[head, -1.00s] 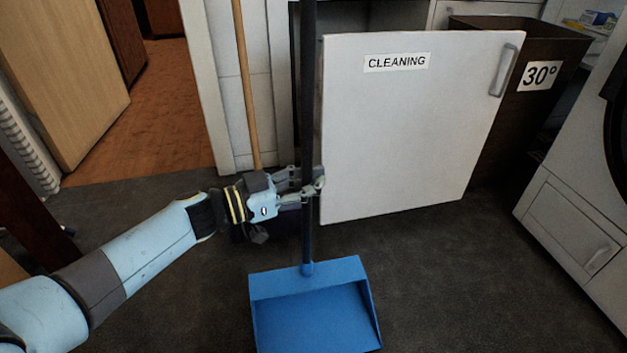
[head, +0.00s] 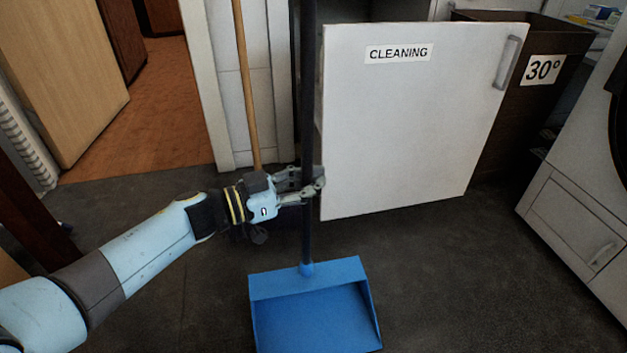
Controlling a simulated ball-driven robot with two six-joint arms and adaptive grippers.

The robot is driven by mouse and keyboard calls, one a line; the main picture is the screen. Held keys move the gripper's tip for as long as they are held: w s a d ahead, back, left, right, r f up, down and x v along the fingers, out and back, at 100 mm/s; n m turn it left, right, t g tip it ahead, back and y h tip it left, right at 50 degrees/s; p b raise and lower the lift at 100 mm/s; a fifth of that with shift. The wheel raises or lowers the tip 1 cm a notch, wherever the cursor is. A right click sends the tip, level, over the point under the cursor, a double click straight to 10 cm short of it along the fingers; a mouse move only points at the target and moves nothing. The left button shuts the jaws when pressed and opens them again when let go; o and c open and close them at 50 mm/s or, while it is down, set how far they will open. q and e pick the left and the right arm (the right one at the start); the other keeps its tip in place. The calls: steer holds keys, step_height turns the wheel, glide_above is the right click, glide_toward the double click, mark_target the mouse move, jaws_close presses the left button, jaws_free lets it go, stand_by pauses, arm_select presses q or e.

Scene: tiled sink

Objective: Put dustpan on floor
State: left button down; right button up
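The blue dustpan (head: 312,318) has a long dark upright handle (head: 309,110). Its pan is at the bottom centre of the head view, over the dark grey floor (head: 430,280); I cannot tell whether it touches the floor. My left gripper (head: 312,187) reaches in from the left and is shut around the handle, above the pan. The handle's top is cut off by the upper edge of the view. My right gripper is not in view.
A white cabinet door marked CLEANING (head: 410,130) stands open just right of the handle. A wooden stick (head: 247,90) stands behind my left gripper. A dark bin marked 30° (head: 500,115) and a white appliance (head: 585,210) are at the right. Floor right of the pan is clear.

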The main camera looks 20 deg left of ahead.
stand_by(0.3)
arm_select(q)
steer(key=shift+f, duration=0.25)
steer(key=c, duration=1.4)
jaws_free()
